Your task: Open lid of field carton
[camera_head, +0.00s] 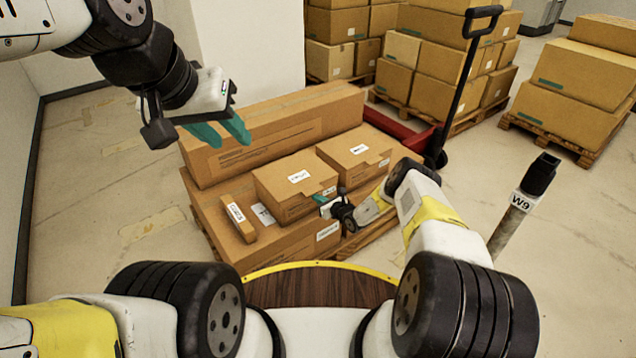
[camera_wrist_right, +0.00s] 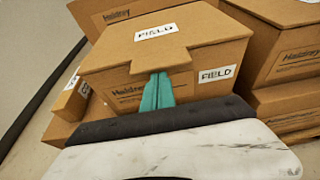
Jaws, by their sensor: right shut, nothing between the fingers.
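The field carton (camera_head: 280,185) is a brown box with white labels, standing on a larger flat box. It fills the middle of the right wrist view (camera_wrist_right: 115,92), where the labels read FIELD. Its lid (camera_wrist_right: 190,42) lies down, with a tab at the front edge. My right gripper (camera_wrist_right: 158,90) has its teal fingers together and empty, at the lower edge of that tab; I cannot tell whether they touch it. In the head view my right gripper (camera_head: 321,200) is at the carton's front right. My left gripper (camera_head: 220,131) is open and empty, above the long box.
A second carton (camera_head: 355,152) stands close right of the field carton. A long box (camera_head: 270,130) lies behind. A small narrow box (camera_head: 238,217) lies to the left. A pallet jack handle (camera_head: 468,90) and a W9 post (camera_head: 518,210) stand to the right.

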